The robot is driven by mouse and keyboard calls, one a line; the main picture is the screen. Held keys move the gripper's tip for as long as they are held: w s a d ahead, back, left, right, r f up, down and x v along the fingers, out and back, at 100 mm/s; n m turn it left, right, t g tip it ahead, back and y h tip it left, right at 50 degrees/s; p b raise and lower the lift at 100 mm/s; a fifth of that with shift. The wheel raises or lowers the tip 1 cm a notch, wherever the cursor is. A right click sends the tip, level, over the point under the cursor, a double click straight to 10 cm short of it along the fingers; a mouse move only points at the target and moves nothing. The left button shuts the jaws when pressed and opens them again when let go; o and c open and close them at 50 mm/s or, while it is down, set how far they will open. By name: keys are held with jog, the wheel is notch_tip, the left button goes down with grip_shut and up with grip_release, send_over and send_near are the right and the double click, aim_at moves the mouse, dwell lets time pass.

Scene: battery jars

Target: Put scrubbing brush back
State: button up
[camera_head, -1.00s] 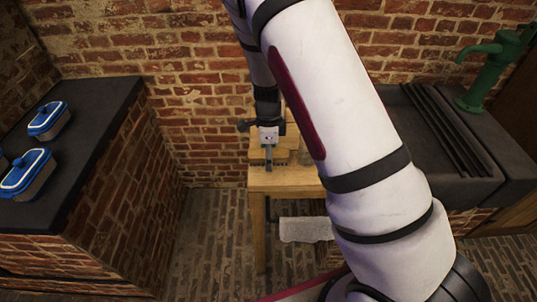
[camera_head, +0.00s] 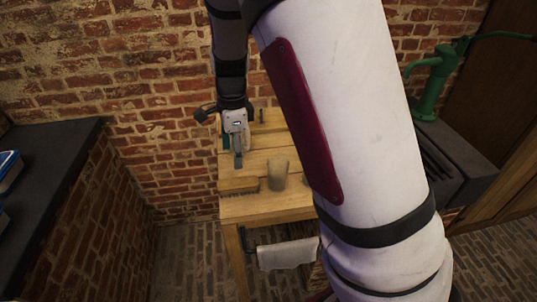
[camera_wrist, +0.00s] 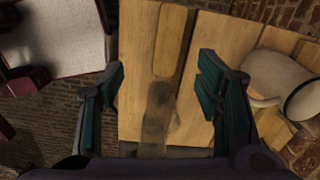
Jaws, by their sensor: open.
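The scrubbing brush (camera_head: 238,187), a wooden block with bristles below, lies at the front left of a small wooden table (camera_head: 265,212) in the head view. My gripper (camera_head: 238,162) points down behind and above it. In the wrist view my gripper (camera_wrist: 161,85) is open, with its green-padded fingers apart. A long wooden piece with a rounded light top runs between the fingers; it may be the brush, but I cannot tell for sure. No contact with the fingers shows.
A mug (camera_head: 278,174) stands just right of the brush; it also shows in the wrist view (camera_wrist: 272,74). A white cloth (camera_head: 287,254) hangs at the table's front. A brick wall (camera_head: 150,90) is behind. A dark sink with a green pump (camera_head: 430,85) is at the right, a dark counter (camera_head: 50,190) left.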

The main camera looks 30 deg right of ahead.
jog(key=s+r+n+t+y, duration=0.1)
jog(key=s+r+n+t, duration=0.1)
jog(key=s+r+n, duration=1.05)
jog(key=s+r+n+t, duration=0.1)
jog(key=s+r+n, duration=0.1)
jog(key=s, duration=0.4)
jog(key=s+r+n+t+h, duration=0.1)
jog(key=s+r+n, duration=0.2)
jog(key=s+n, duration=0.2)
jog(key=shift+s+d+r+t+h, duration=0.3)
jog(key=shift+s+d+t, duration=0.1)
jog(key=shift+s, duration=0.4)
jog(key=shift+n, duration=0.25)
